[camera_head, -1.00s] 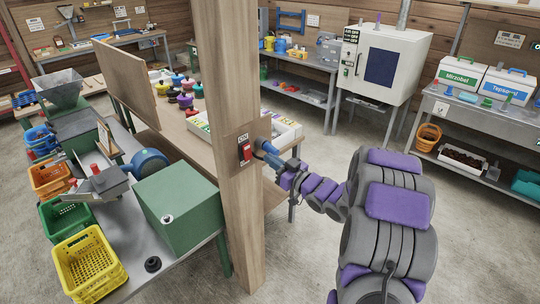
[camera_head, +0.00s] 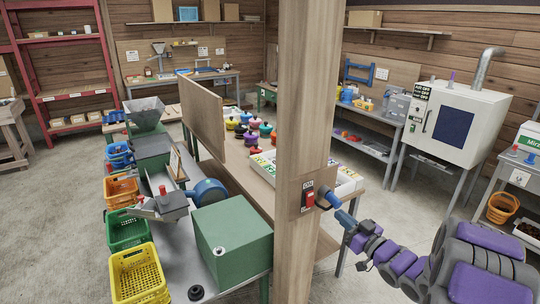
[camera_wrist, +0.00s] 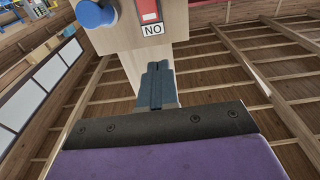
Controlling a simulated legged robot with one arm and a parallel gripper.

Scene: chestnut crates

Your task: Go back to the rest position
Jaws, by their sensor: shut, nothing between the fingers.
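My gripper (camera_head: 347,219) is at the right side of the wooden post (camera_head: 307,100), close to a red switch (camera_head: 307,199) and a round blue knob (camera_head: 324,194) on it. In the head view I cannot tell whether the fingers touch the knob. In the wrist view my gripper's fingers (camera_wrist: 157,70) are shut together and empty. The switch (camera_wrist: 149,10), with a "NO" label under it, and the blue knob (camera_wrist: 93,13) show beyond the fingertips. My arm reaches in from the lower right.
The post stands before a bench (camera_head: 240,180) with colourful pots. A green box (camera_head: 232,238) and crates, including a yellow one (camera_head: 138,275), are on the left. A white cabinet (camera_head: 455,122) stands at the back right. Floor is open at far left.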

